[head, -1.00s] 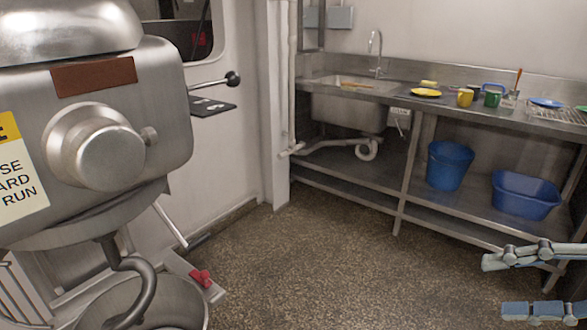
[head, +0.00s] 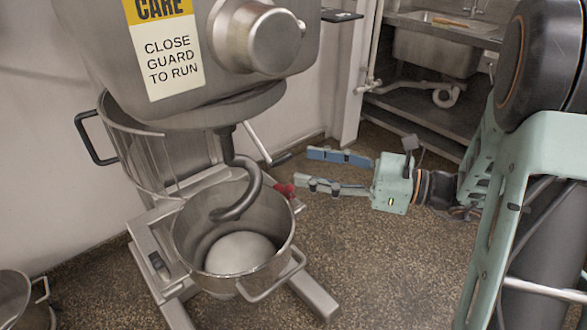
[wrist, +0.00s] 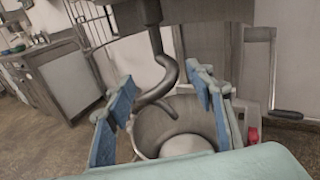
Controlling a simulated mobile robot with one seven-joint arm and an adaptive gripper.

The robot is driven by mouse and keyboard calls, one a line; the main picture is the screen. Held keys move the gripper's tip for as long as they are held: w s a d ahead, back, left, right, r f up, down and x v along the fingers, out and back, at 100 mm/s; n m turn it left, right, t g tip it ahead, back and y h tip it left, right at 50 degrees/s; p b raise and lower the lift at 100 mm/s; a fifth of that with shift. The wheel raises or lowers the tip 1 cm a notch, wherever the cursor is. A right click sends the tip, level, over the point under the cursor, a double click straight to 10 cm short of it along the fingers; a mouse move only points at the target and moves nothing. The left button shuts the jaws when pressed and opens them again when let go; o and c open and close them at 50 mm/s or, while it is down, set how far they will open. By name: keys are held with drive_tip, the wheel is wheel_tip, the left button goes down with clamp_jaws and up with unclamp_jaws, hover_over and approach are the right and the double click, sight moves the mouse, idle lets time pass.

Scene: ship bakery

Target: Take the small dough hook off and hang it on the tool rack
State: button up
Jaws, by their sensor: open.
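The dough hook (head: 246,188) is a grey curved hook hanging from the mixer head (head: 215,50), with its tip over the mixer bowl (head: 188,246). My gripper (head: 302,168) is open and empty, to the right of the hook and apart from it in the head view, with its fingers pointing left. In the wrist view the hook (wrist: 168,72) shows between the spread blue-padded fingers of my gripper (wrist: 163,82), farther away than they are. I see no tool rack in these views.
A pale rounded mass (head: 240,253) lies in the bowl. A red knob (head: 285,190) is beside the bowl, close to my fingers. Another metal bowl (head: 22,300) stands at lower left. Floor is clear at right.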

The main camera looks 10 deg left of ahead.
sight(233, 149)
drive_tip(key=shift+m+y, duration=0.3)
drive_tip(key=shift+w+a+f, duration=0.1)
drive_tip(key=shift+w+a, duration=0.35)
drive_tip(key=shift+a, duration=2.35)
drive_tip(key=shift+w+a, duration=0.45)
drive_tip(key=shift+a, duration=2.35)
drive_tip(key=shift+w+a+f, duration=0.1)
drive_tip(key=shift+w+a, duration=0.35)
drive_tip(key=shift+a, duration=2.35)
drive_tip(key=shift+c, duration=0.6)
clamp_jaws()
drive_tip(key=shift+r, duration=0.45)
drive_tip(key=shift+f, duration=0.15)
drive_tip(key=shift+f+b, duration=2)
drive_tip(key=shift+f, duration=0.9)
